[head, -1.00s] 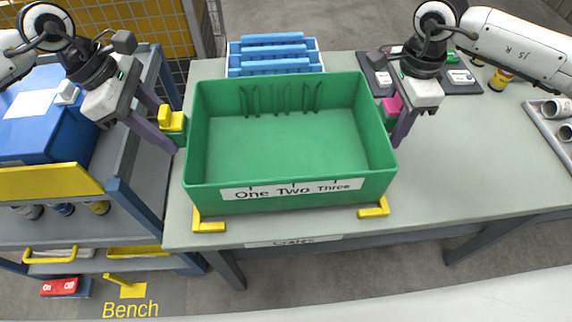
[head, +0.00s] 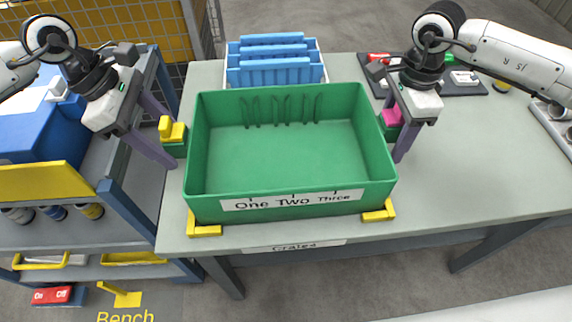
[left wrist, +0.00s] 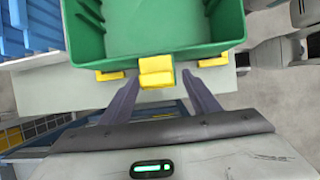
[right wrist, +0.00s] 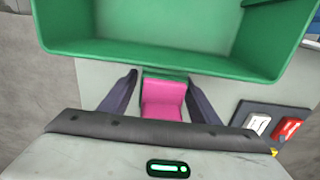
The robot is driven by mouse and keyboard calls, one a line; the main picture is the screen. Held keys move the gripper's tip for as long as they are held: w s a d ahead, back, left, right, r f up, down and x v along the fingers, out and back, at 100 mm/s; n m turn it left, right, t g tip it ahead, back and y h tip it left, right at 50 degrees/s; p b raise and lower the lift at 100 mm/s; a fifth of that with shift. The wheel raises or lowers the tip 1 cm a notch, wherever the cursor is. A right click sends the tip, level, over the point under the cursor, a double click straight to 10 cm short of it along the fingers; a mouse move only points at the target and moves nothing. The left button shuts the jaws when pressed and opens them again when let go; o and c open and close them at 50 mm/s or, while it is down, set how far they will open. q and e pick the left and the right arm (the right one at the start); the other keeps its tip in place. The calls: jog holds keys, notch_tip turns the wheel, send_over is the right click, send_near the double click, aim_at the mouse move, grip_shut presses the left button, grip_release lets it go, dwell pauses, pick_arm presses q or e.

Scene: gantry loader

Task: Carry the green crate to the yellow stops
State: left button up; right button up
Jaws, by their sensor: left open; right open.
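The green crate (head: 285,206) sits level on the bench, its front corners at two yellow stops, left (head: 204,230) and right (head: 379,212). Any gap between crate and stops is too small to tell. My left gripper (head: 168,140) is open at the crate's left side, its fingers astride the yellow handle (head: 170,130), which shows between them in the left wrist view (left wrist: 156,71). My right gripper (head: 394,133) is open at the right side, its fingers apart on either side of the pink handle (right wrist: 163,100). The crate looks empty inside.
A rack with blue dividers (head: 270,72) stands behind the crate. A dark panel with switches (head: 465,80) lies behind right, and a tray with cups (head: 555,112) at far right. A blue cart (head: 60,232) stands left.

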jog(key=shift+r, duration=0.1)
pick_arm(q)
jog(key=v, duration=1.2)
pick_arm(e)
notch_tip(320, 180, up, 12)
jog(key=shift+f, duration=0.1)
